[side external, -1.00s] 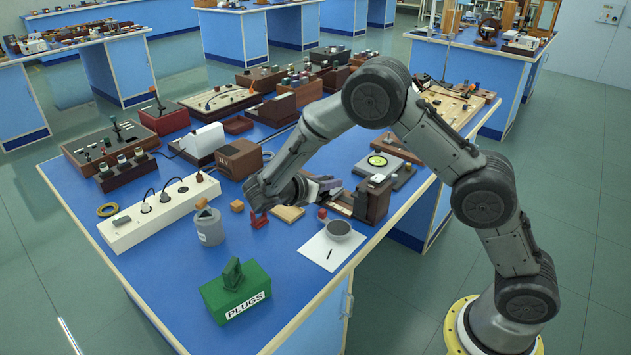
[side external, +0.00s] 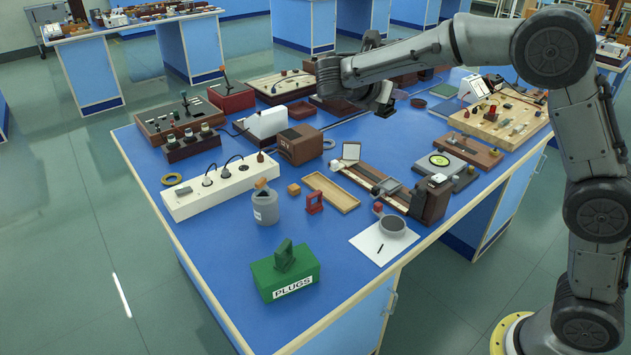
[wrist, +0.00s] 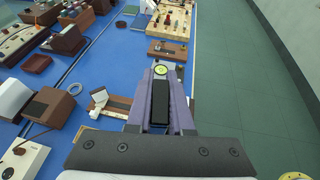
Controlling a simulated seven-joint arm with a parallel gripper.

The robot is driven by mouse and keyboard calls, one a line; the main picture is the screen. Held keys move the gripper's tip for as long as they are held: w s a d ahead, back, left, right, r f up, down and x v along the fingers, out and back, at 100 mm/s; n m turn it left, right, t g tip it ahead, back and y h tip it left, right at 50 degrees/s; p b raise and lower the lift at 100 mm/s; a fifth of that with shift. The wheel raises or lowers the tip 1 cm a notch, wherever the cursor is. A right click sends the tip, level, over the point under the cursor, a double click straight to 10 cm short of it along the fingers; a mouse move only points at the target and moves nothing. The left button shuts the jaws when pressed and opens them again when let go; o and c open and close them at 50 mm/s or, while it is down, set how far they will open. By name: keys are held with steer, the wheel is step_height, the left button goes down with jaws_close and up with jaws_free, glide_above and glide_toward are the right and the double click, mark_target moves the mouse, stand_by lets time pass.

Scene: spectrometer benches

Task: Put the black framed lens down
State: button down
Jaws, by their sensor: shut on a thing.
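My gripper (side external: 385,100) is raised above the far-middle part of the blue bench in the side view. A small black piece (side external: 387,108), which looks like the black framed lens, shows at its fingertips, clear of the bench top. In the wrist view my gripper (wrist: 160,105) has purple fingers closed on this dark upright lens frame (wrist: 159,103). The glass of the lens cannot be made out. Below on the bench is a long brown optical rail (side external: 375,185) with a white screen (side external: 351,151) at its far end.
A shallow wooden tray (side external: 331,192) and a red frame (side external: 314,203) lie left of the rail. A plate with a yellow-green disc (side external: 440,160) lies right of it. The blue bench (side external: 395,140) beyond the rail has some bare room. A green PLUGS box (side external: 285,272) stands at the front.

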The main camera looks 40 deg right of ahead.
steer(key=w+n+t+y, duration=1.05)
steer(key=w+n, duration=0.25)
steer(key=w, duration=0.2)
steer(key=shift+s+a+n+y, duration=1.5)
steer(key=shift+a+n+y, duration=0.55)
steer(key=shift+n+y, duration=1.8)
step_height(320, 180, down, 17)
steer(key=w+f, duration=0.3)
steer(key=w, duration=0.1)
steer(key=w+f, duration=0.3)
steer(key=w, duration=0.2)
steer(key=w+d+f, duration=0.1)
steer(key=w+f, duration=0.2)
steer(key=w, duration=0.1)
steer(key=shift+w+f, duration=0.45)
steer(key=shift+f, duration=1.6)
